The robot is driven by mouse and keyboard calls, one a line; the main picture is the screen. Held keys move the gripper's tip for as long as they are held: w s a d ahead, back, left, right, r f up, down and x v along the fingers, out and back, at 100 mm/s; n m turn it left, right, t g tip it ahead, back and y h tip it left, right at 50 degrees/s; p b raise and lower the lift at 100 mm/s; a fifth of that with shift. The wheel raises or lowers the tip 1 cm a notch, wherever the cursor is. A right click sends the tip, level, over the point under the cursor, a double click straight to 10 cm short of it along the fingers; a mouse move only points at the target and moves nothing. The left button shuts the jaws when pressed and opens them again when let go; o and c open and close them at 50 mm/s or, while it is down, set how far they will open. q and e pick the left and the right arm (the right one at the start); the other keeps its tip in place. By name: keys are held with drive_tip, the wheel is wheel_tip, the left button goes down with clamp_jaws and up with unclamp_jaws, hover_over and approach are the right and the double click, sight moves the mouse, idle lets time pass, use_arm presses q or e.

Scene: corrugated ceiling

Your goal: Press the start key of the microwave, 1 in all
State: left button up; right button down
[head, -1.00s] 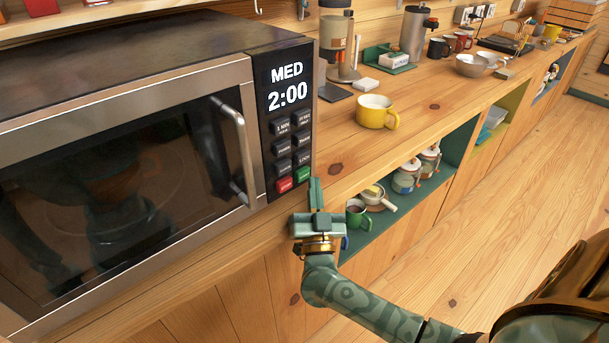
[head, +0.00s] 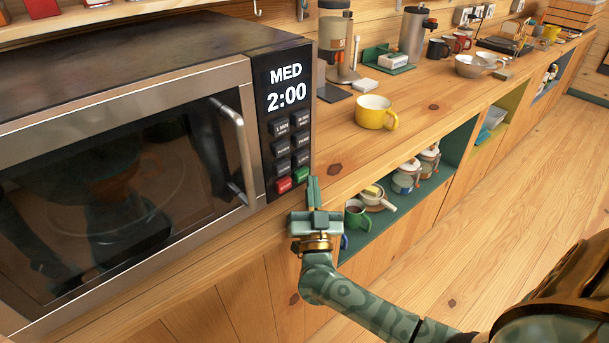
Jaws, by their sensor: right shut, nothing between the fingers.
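The microwave (head: 125,85) stands on the wooden counter at the left, its door closed. Its display (head: 286,88) reads MED 2:00. Below it is a keypad of dark keys, with a red key (head: 284,185) and a green key (head: 301,174) in the bottom row; their labels are too small to read surely. My right gripper (head: 313,188) is shut and empty, its fingertips pointing up just to the right of and below the green key. I cannot tell whether the tips touch the panel. My left gripper is not in view.
A yellow mug (head: 375,112) stands on the counter right of the microwave, with a coffee maker (head: 337,45) behind. Shelves below the counter hold a green mug (head: 356,212) and jars (head: 406,177). The floor at the right is clear.

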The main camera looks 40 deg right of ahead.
drive_tip(key=shift+w+a, duration=0.1)
drive_tip(key=shift+w, duration=0.3)
idle(1.4)
drive_tip(key=shift+s+a+f, duration=0.15)
drive_tip(key=shift+s+f, duration=0.15)
drive_tip(key=shift+f, duration=0.35)
drive_tip(key=shift+s, duration=0.1)
drive_tip(key=shift+s+d+r+p, duration=0.1)
drive_tip(key=shift+s+d+p, duration=0.15)
drive_tip(key=shift+s+p, duration=0.75)
drive_tip(key=shift+s+d+r+p, duration=0.15)
drive_tip(key=shift+s+p, duration=0.4)
drive_tip(key=shift+s, duration=0.7)
drive_tip(key=shift+d, duration=0.1)
